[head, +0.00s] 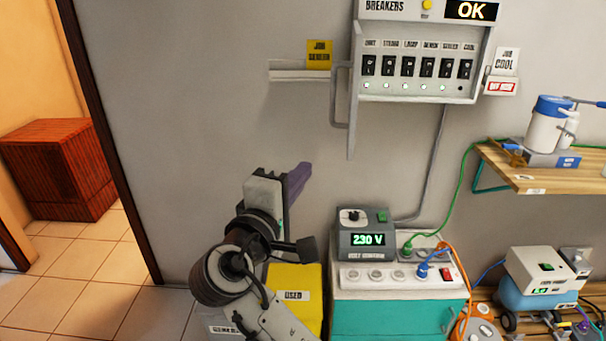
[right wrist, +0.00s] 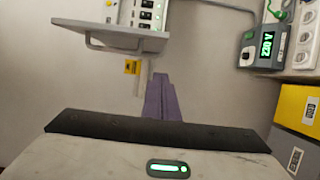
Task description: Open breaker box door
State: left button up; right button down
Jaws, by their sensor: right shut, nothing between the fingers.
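The breaker box (head: 425,22) hangs on the wall at the upper right of the head view, with its row of black switches uncovered. Its door (head: 353,95) stands swung out at the box's left side and shows nearly edge-on, with a grey bar handle (head: 338,98) on its left face. The door also shows as a grey strip in the right wrist view (right wrist: 112,34). My right gripper (head: 299,178), with purple fingers, is shut and empty, below and left of the door and apart from it. The fingers also show in the right wrist view (right wrist: 162,98). My left gripper is out of view.
A 230 V unit (head: 365,240) sits on a teal cabinet (head: 398,320) below the box, beside a yellow case (head: 292,280). A wooden shelf (head: 545,180) is at right. A small wall ledge (head: 300,75) with a yellow tag is left of the door.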

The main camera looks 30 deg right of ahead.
pick_arm(q)
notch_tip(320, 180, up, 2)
jog(key=shift+p, duration=0.95)
pick_arm(e)
jog(key=w+d, duration=0.2)
jog(key=d, duration=0.7)
jog(key=shift+w+f, duration=0.1)
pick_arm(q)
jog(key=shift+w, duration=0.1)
pick_arm(e)
jog(key=shift+w, duration=0.1)
